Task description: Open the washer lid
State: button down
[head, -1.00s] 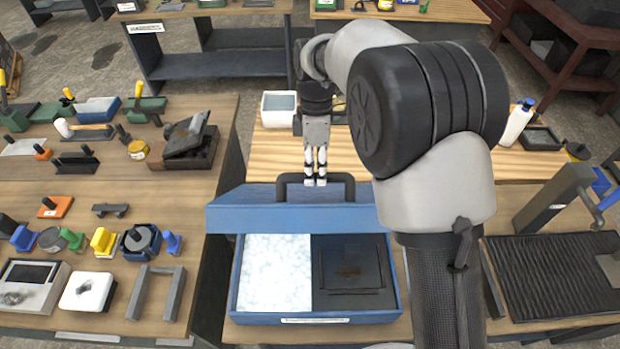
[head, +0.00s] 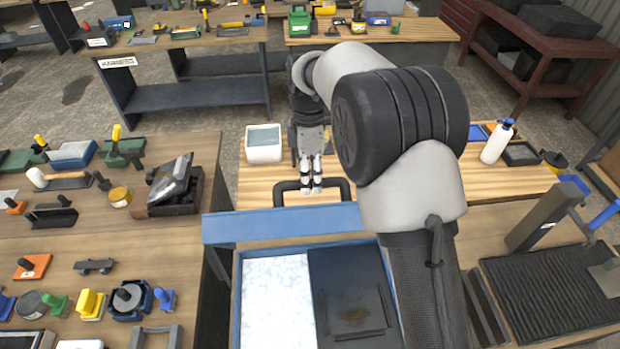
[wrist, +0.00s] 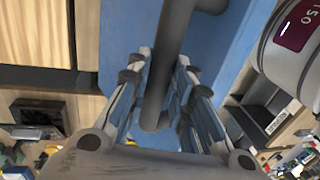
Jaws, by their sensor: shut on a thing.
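The washer is a blue box whose basin (head: 275,300) is open to view, with a white foamy left half and a dark right half. Its blue lid (head: 290,224) stands raised at the back of the basin. A dark bar handle (head: 345,188) is fixed along the lid's upper edge. My gripper (head: 312,190) points down and is shut on the handle. In the wrist view the handle (wrist: 170,60) passes between the fingers, with the blue lid (wrist: 115,25) behind it.
A white container (head: 264,150) stands just left of my gripper. A left bench (head: 120,235) holds many tools and blocks. On the right are a white bottle (head: 496,142) and a dark ribbed tray (head: 550,300).

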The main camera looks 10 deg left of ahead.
jog(key=c, duration=1.9)
grip_release()
jog(key=shift+d+f, duration=0.1)
jog(key=shift+f, duration=0.3)
jog(key=o, duration=0.3)
jog(key=shift+w, duration=0.35)
jog(key=shift+o, duration=0.9)
jog(key=shift+s+r, duration=0.15)
jog(key=shift+r, duration=0.2)
jog(key=v, duration=1.1)
jog(key=shift+r, duration=0.3)
